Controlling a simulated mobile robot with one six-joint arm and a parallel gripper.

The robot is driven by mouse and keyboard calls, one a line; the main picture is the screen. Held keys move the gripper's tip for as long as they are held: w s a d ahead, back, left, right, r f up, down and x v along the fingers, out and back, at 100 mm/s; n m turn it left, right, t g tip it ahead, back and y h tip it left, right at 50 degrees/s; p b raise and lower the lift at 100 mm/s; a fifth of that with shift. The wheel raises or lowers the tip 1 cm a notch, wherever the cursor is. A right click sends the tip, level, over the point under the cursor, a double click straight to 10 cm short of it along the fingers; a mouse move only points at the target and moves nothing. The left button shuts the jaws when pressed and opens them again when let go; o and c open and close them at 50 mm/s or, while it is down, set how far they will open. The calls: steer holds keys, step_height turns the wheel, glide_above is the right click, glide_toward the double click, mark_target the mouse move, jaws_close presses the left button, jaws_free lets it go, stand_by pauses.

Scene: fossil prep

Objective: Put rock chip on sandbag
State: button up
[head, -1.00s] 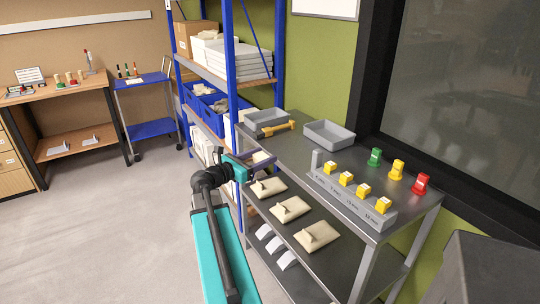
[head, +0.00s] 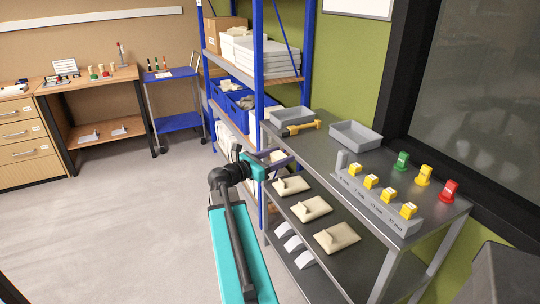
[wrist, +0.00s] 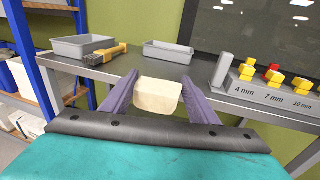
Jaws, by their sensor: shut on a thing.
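In the wrist view my gripper (wrist: 158,88) has its two purple fingers closed on a cream, blocky piece that looks like the rock chip (wrist: 158,99). In the head view my gripper (head: 282,161) is at the left end of the steel bench, and the held piece is mostly hidden there. On the bench's lower shelf are several flat cream pads that look like sandbags: one at the back (head: 301,190), one in the middle (head: 321,212) and one in front (head: 347,241). Each has a small raised piece on it.
The steel bench (head: 330,150) carries two grey trays, a yellow-handled tool (head: 303,127), a grey stepped holder with yellow blocks, and green, yellow and red pieces. Blue shelving (head: 258,110) stands behind. Floor at left is clear.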

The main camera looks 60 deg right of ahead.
steer(key=w+a+f+n+t, duration=0.3)
steer(key=w+a+t, duration=0.1)
steer(key=w+a, duration=0.9)
steer(key=w+a+f+n+t, duration=0.2)
steer(key=w+a+n+t, duration=0.15)
steer(key=w+a, duration=0.85)
steer(key=w+a+f+n+t+y, duration=0.1)
steer(key=a+t, duration=0.3)
steer(key=a, duration=1.4)
steer(key=w+a+f+n+t+y, duration=0.1)
steer(key=w+a+f+n+t, duration=0.1)
steer(key=a, duration=1.7)
steer(key=f+n+t, duration=0.1)
steer(key=n+t, duration=0.1)
steer(key=t, duration=0.1)
steer(key=shift+w+f+y, duration=0.3)
steer(key=shift+f, duration=0.05)
steer(key=shift+s, duration=0.1)
